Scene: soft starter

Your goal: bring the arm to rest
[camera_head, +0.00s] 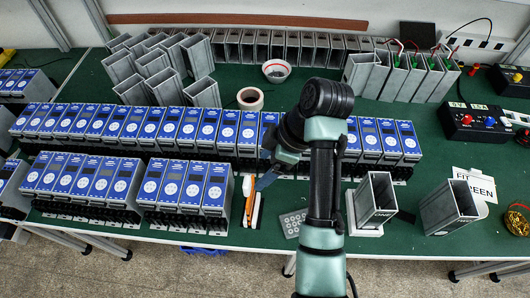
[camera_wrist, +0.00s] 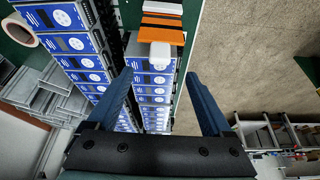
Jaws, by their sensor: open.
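My gripper (camera_head: 268,177) hangs over the front part of the green bench (camera_head: 400,260) in the head view, with its blue fingers angled down to the left. The arm is bent, with a dark elbow high in the middle of the picture. In the wrist view my gripper (camera_wrist: 163,88) is open, its two blue fingers wide apart. Nothing is held between them. Blue-faced starter units show beyond the gap, below the fingertips' level. Part of the gripper is hidden by the arm in the head view.
Rows of blue-faced starter units (camera_head: 100,125) fill the bench's left and middle. An orange and white item (camera_head: 251,200) lies near the gripper. Grey housings (camera_head: 375,200) stand to the right. Floor shows in front.

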